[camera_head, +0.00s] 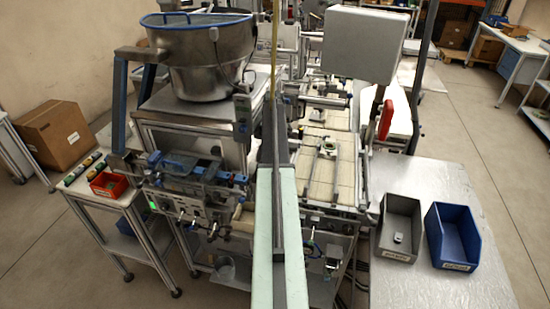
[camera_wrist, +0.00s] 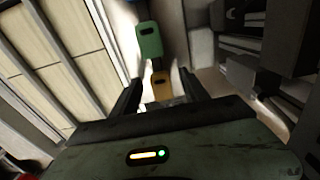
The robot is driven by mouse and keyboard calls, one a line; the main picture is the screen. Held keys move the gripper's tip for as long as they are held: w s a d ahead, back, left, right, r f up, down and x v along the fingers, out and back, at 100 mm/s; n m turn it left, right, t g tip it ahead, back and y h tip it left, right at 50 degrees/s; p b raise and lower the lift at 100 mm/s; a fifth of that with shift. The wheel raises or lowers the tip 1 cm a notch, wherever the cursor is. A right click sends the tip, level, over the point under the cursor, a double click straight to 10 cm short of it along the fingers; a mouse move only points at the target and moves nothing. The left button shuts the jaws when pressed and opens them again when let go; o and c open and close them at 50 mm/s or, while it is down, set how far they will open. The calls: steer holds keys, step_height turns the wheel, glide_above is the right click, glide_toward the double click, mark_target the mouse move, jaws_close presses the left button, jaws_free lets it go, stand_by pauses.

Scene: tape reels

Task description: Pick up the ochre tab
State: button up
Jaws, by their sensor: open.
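In the wrist view, the ochre tab (camera_wrist: 161,86) is a small yellow-brown piece with a dark slot. It shows between the two dark fingers of my gripper (camera_wrist: 159,80). The fingers are apart, one to each side of it, and I see no contact. The tab's lower end is partly hidden by the gripper body. A green tab (camera_wrist: 150,40) with a similar dark slot lies just beyond it, in line. I cannot make out the ochre tab or my gripper in the head view.
A pale slatted surface (camera_wrist: 50,60) runs along the left of the wrist view; dark machine parts (camera_wrist: 265,45) stand close on the right. In the head view, a grey bin (camera_head: 400,222) and a blue bin (camera_head: 453,235) stand on the right table (camera_head: 400,285).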

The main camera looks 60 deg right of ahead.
steer(key=shift+r, duration=0.1)
steer(key=shift+c, duration=0.6)
jaws_close()
step_height(320, 180, up, 18)
steer(key=p, duration=1.8)
